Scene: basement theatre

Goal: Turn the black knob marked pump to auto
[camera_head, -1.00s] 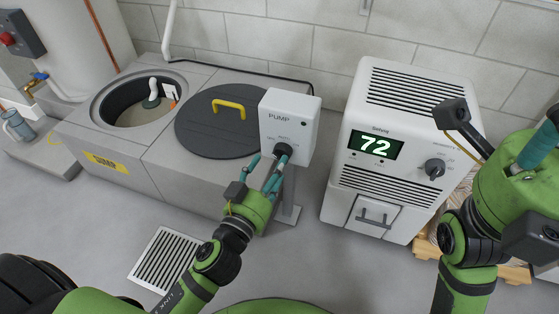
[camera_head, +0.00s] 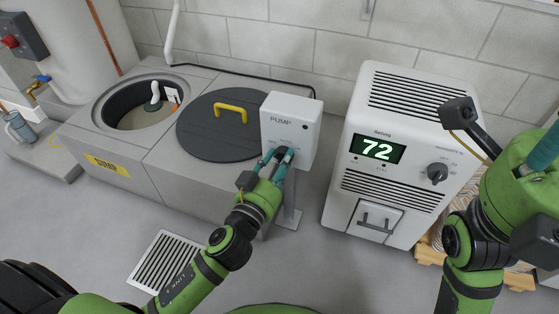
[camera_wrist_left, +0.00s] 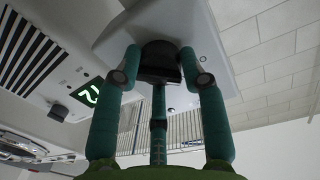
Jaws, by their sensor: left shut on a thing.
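The white pump box (camera_head: 292,118) stands on a post, with PUMP printed on its front. Its black knob (camera_head: 284,153) is low on that face and mostly hidden by my fingers; the smaller markings are too blurred to read. My left gripper (camera_head: 277,160) is shut on the knob. In the left wrist view the dark knob (camera_wrist_left: 160,54) sits between the two teal fingertips. Which way the knob points is hidden. My right gripper (camera_head: 541,148) shows only in part at the right edge, away from the box, with a teal finger visible.
A white dehumidifier (camera_head: 365,180) reading 72, with its own black knob (camera_head: 437,172), stands right of the pump box. Behind and left are a sump with a dark round lid (camera_head: 200,140) and an open pit (camera_head: 140,112). A floor grate (camera_head: 166,262) lies in front.

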